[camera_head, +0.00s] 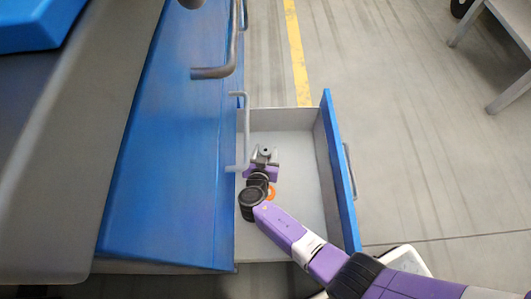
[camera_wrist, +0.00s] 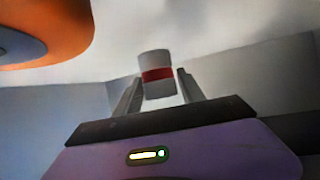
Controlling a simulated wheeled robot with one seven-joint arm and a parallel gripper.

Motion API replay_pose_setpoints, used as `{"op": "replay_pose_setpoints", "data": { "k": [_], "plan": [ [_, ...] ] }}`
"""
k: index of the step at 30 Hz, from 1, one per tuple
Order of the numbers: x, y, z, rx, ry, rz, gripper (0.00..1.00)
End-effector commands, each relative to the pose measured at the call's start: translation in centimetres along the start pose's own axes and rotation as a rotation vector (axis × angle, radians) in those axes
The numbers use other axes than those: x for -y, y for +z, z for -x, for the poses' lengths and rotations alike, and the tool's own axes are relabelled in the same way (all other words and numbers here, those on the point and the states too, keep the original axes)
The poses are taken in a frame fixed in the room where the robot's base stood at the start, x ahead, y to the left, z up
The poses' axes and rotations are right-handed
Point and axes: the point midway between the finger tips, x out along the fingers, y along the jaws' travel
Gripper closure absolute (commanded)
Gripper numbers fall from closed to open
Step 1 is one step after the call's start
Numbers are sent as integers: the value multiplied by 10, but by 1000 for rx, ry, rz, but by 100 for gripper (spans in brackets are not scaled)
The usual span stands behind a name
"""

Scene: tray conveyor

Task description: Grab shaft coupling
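A short grey cylinder with a red band, which looks like the shaft coupling (camera_wrist: 156,64), shows between my fingertips in the wrist view. In the head view, the grey piece at my gripper's tip (camera_head: 265,151) looks like the same part. My gripper (camera_head: 264,158) reaches down into the open drawer, near its back left. In the wrist view my gripper (camera_wrist: 160,84) has one finger on each side of the coupling, very close to it. Whether both fingers press on it is not clear. My wrist hides part of the drawer floor.
The open drawer (camera_head: 300,215) has grey walls and a blue front panel (camera_head: 340,170) on the right. The blue cabinet (camera_head: 170,150) with metal handles stands close on the left. An orange round thing (camera_head: 271,192) shows beside my wrist, partly hidden. The drawer's right side is clear.

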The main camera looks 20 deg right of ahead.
Motion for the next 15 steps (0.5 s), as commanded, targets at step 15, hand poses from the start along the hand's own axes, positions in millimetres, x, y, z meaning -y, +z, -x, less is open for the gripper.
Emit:
{"op": "replay_pose_setpoints", "data": {
  "k": [15],
  "plan": [
    [0, -1, 0, -1, -1, 0, 100]
  ]
}}
